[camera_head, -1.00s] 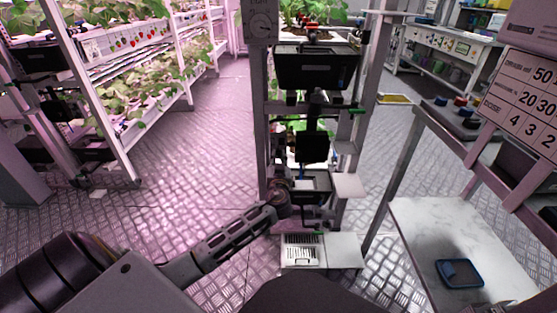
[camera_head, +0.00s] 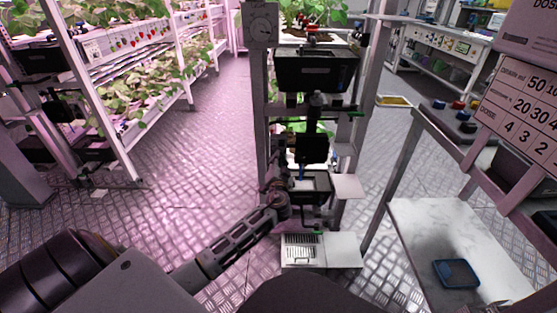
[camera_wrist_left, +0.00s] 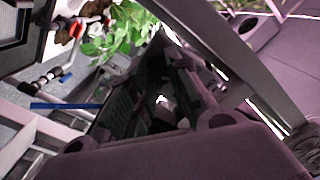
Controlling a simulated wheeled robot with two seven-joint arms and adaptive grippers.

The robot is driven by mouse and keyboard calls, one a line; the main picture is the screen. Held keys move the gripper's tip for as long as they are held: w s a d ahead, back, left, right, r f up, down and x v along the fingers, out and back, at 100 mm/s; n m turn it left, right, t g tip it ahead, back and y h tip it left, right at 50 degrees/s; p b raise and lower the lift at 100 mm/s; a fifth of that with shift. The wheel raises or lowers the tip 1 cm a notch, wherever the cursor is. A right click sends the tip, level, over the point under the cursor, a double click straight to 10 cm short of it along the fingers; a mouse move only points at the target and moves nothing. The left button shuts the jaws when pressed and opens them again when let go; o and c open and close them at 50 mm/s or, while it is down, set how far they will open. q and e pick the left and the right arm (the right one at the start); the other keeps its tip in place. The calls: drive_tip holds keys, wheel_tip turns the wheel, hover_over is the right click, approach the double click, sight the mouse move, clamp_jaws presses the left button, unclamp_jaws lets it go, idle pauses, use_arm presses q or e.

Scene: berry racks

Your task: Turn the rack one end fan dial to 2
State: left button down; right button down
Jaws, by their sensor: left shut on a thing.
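The end of the near rack stands in the middle of the head view, with a grey post (camera_head: 258,110). My left arm reaches in from the lower left, and my left gripper (camera_head: 282,192) is low at the rack end. In the left wrist view the dark gripper (camera_wrist_left: 165,100) is shut on what seems to be the fan dial. The dial's face and pointer are hidden there, so its setting cannot be read. My right gripper is out of view.
A black bin (camera_head: 315,70) hangs on the rack end below green plants. A white vented box (camera_head: 302,250) stands low in front. At the right, a table (camera_head: 420,225) bears a small blue-rimmed tray (camera_head: 457,273). The left aisle floor (camera_head: 215,120) is clear.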

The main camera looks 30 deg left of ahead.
use_arm(q)
drive_tip(key=shift+m+p, duration=0.95)
drive_tip(key=shift+m, duration=1.65)
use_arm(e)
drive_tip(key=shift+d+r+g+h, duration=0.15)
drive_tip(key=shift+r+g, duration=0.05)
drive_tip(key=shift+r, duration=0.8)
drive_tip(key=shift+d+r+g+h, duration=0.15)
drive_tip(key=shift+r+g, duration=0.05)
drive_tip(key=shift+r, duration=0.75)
use_arm(q)
drive_tip(key=c, duration=1.3)
unclamp_jaws()
drive_tip(key=shift+d, duration=0.1)
drive_tip(key=shift+s, duration=0.1)
drive_tip(key=v, duration=1.1)
drive_tip(key=shift+s, duration=0.35)
drive_tip(key=shift+d, duration=0.15)
